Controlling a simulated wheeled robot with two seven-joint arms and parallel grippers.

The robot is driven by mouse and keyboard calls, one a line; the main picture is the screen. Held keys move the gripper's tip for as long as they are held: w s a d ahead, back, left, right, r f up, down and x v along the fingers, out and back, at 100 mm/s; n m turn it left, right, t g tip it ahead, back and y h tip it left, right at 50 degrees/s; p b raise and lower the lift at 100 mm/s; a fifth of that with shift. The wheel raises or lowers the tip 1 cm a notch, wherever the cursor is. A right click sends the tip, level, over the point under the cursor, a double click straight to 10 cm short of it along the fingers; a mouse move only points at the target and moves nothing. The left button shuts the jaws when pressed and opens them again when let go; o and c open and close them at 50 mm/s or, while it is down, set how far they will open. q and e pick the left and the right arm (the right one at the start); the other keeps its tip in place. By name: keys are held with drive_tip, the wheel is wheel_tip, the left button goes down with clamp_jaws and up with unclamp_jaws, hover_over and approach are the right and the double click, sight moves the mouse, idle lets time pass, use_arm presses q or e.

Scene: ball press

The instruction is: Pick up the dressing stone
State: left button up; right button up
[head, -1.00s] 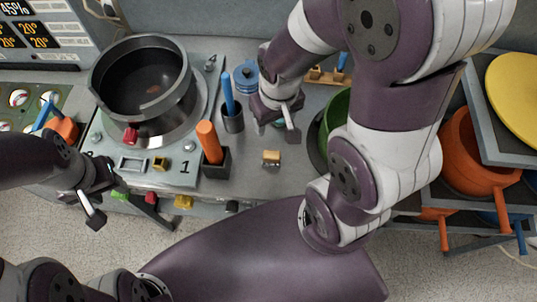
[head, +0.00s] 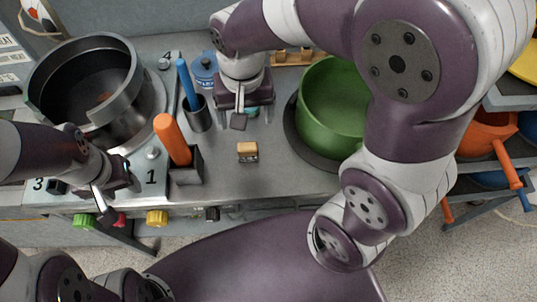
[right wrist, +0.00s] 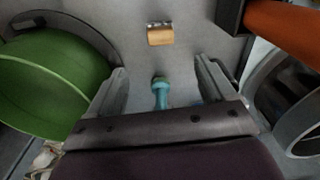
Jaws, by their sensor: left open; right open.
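A small block, tan on top and grey below, fits the dressing stone best (head: 248,151); it lies on the grey worktop. It also shows in the right wrist view (right wrist: 160,35), ahead of the fingers and apart from them. My right gripper (head: 240,112) is open and hangs over the worktop, just behind the block in the head view. In the wrist view, a teal piece (right wrist: 161,92) shows between the spread fingers (right wrist: 161,66); whether they touch it is unclear. My left gripper (head: 104,206) is open at the worktop's front edge, left of the block.
An orange-handled tool (head: 172,138) stands in a dark holder left of the block. A blue stick (head: 187,84) stands in a dark cup. A green bowl (head: 330,112) is to the right. A large dark pot (head: 128,62) stands at the left.

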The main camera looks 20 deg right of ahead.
sight(247, 146)
drive_tip(key=shift+m, duration=0.5)
drive_tip(key=f, duration=1.2)
drive_tip(key=shift+a+f+b, duration=0.2)
drive_tip(key=shift+a+b, duration=0.05)
drive_tip(key=shift+b, duration=0.1)
drive_tip(key=shift+s, duration=0.1)
drive_tip(key=c, duration=1.3)
drive_tip(key=shift+r, duration=0.4)
drive_tip(key=r, duration=0.4)
drive_tip(key=shift+s+d, duration=0.15)
drive_tip(key=shift+d, duration=0.05)
drive_tip(key=s+d+r, duration=0.6)
drive_tip(key=s+d, duration=0.1)
drive_tip(key=shift+s, duration=0.3)
drive_tip(key=shift+s+d+r, duration=0.15)
drive_tip(key=shift+s+d, duration=0.15)
